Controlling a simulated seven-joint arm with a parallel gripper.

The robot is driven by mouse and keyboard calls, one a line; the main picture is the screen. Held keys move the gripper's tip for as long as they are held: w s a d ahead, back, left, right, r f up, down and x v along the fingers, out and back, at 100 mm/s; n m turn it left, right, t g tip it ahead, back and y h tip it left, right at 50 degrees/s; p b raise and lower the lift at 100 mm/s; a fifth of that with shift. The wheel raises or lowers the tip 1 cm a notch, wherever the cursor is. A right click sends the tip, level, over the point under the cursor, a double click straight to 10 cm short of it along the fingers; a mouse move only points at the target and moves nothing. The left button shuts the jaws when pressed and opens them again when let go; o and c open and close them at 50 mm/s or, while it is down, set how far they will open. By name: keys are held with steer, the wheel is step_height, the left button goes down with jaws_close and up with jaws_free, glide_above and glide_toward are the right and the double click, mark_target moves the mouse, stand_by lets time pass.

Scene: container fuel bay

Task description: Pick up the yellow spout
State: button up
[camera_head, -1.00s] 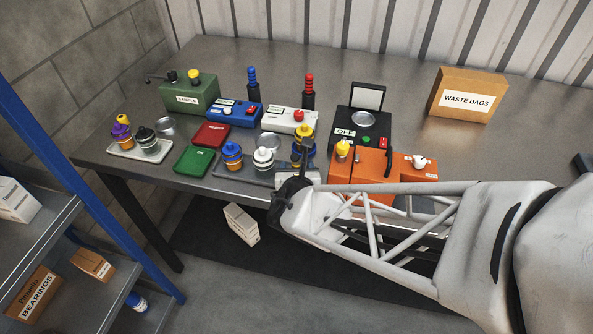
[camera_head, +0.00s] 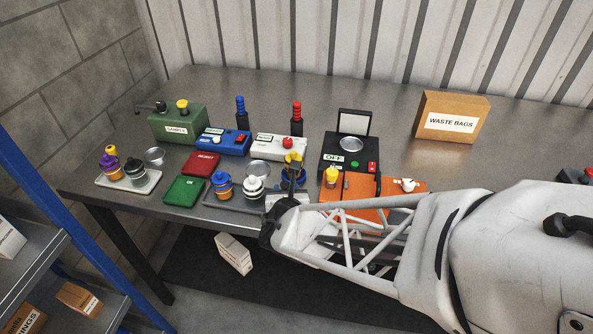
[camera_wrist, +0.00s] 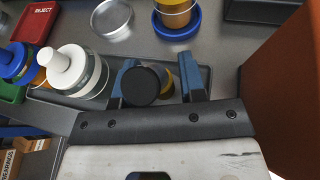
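My gripper (camera_wrist: 160,86) points down over the front of the grey tray, its two blue fingers apart. Between them is a round black top (camera_wrist: 140,86) with a yellow part (camera_wrist: 166,76) showing beside it; I see no firm contact on both sides. Another yellow spout-like piece (camera_head: 331,176) stands on the orange can (camera_head: 355,188), right of my gripper. I cannot tell which yellow piece the task means.
The white-topped jar (camera_wrist: 82,72) stands close left of my fingers, with a blue-topped jar (camera_head: 222,184) beyond it. The orange can's wall (camera_wrist: 280,75) rises close on the right. Behind are a white box (camera_head: 279,147) and a black scale (camera_head: 346,155).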

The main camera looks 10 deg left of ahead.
mark_target(288, 187)
jaws_close()
steer(key=shift+r, duration=0.2)
steer(key=shift+r, duration=0.6)
steer(key=shift+s+d+r, duration=0.1)
steer(key=shift+s+r, duration=0.1)
steer(key=shift+r, duration=0.35)
steer(key=shift+s+d+r, duration=0.1)
steer(key=shift+s+r, duration=0.05)
steer(key=shift+r, duration=0.35)
steer(key=s+d+r, duration=0.1)
steer(key=s+d, duration=0.7)
steer(key=s, duration=0.4)
steer(key=shift+s+r, duration=0.2)
steer(key=shift+s, duration=0.15)
steer(key=shift+d, duration=0.1)
